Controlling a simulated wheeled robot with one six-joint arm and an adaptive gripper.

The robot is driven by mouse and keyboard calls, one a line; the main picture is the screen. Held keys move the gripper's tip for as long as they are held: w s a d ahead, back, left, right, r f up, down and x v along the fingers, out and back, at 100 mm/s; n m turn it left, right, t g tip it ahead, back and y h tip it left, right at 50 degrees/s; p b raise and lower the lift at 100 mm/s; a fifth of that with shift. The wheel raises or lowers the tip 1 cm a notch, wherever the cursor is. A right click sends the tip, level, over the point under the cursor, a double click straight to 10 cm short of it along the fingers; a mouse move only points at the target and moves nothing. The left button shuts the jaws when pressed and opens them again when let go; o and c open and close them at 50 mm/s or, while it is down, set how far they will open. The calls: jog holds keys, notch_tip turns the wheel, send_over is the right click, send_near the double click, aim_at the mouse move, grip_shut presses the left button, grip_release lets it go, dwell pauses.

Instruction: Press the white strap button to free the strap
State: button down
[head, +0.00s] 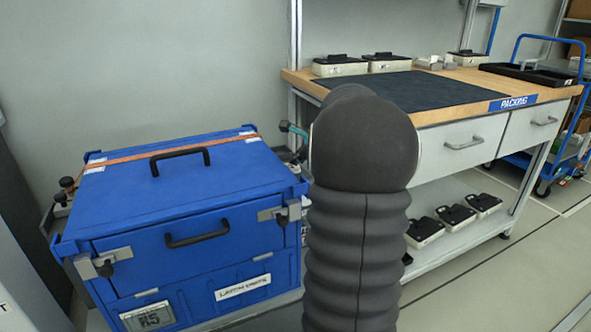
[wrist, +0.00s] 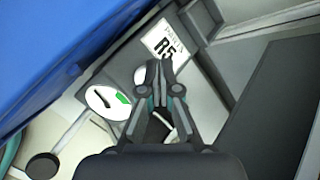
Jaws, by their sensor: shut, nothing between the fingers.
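In the wrist view my gripper (wrist: 159,75) is shut and empty, fingertips over a grey bracket beside the blue crate. A small white round piece, apparently the strap button (wrist: 140,75), shows just left of the fingertips, partly hidden by them. I cannot tell whether they touch it. In the head view the orange strap (head: 130,158) lies flat across the back of the blue crate's lid (head: 165,190).
A white dial (wrist: 103,98) with a black pointer and a green mark sits left of the fingers. A label reading R5 (wrist: 166,40) is above them. In the head view a packing bench (head: 465,105) stands right of the crate. Open floor (head: 500,285) lies at front right.

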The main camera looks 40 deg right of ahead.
aim_at(297, 171)
jog(key=shift+r+p, duration=1.9)
jog(key=shift+r, duration=0.6)
